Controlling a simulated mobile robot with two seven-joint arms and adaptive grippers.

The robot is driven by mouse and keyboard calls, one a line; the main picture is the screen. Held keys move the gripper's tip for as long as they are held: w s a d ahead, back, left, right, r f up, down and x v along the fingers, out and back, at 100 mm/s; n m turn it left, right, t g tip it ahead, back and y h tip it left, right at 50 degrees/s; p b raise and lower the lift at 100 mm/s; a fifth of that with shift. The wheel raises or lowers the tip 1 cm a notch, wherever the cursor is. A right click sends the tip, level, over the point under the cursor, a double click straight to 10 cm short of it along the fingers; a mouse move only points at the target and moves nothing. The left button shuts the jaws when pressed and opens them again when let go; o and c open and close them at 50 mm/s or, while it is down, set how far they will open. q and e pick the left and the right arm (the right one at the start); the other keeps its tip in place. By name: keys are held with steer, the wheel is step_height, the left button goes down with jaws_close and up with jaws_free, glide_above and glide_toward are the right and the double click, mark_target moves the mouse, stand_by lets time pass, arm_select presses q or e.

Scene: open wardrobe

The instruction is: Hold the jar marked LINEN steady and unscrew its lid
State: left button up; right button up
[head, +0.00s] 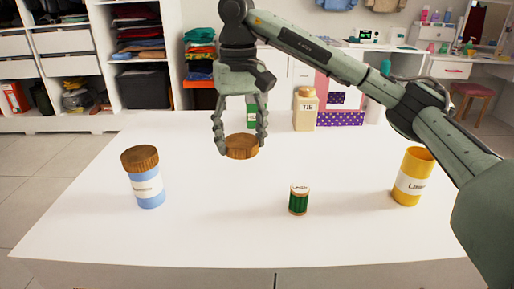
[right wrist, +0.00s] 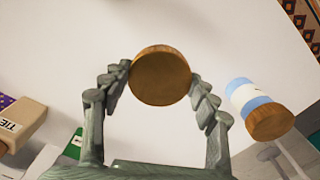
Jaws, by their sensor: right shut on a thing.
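The yellow jar (head: 412,178) with a white label that appears to read LINEN stands upright at the right of the table in the head view. Its top is open, with no lid on it. My right gripper (head: 241,140) is shut on a round wooden lid (head: 242,147), well to the left of the yellow jar. In the right wrist view the lid (right wrist: 160,76) sits between the fingertips of the gripper (right wrist: 160,84). I cannot tell whether the lid touches the table. My left gripper is not in view.
A blue jar (head: 148,188) with a wooden lid stands at the left; it also shows in the right wrist view (right wrist: 250,95). A small green jar (head: 299,200) stands front centre. A beige bottle (head: 305,112) and purple-patterned box (head: 340,117) stand behind. The table's front left is clear.

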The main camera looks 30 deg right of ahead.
steer(key=w+d+f, duration=0.3)
steer(key=d+f, duration=0.1)
steer(key=d, duration=0.2)
glide_above(269, 168)
step_height(269, 168, down, 3)
steer(key=shift+r, duration=0.15)
step_height(269, 168, down, 4)
steer(key=shift+r, duration=0.1)
steer(key=shift+w+f, duration=0.1)
steer(key=shift+f, duration=0.3)
steer(key=o, duration=1)
steer(key=shift+r, duration=0.1)
steer(key=shift+o, duration=1.4)
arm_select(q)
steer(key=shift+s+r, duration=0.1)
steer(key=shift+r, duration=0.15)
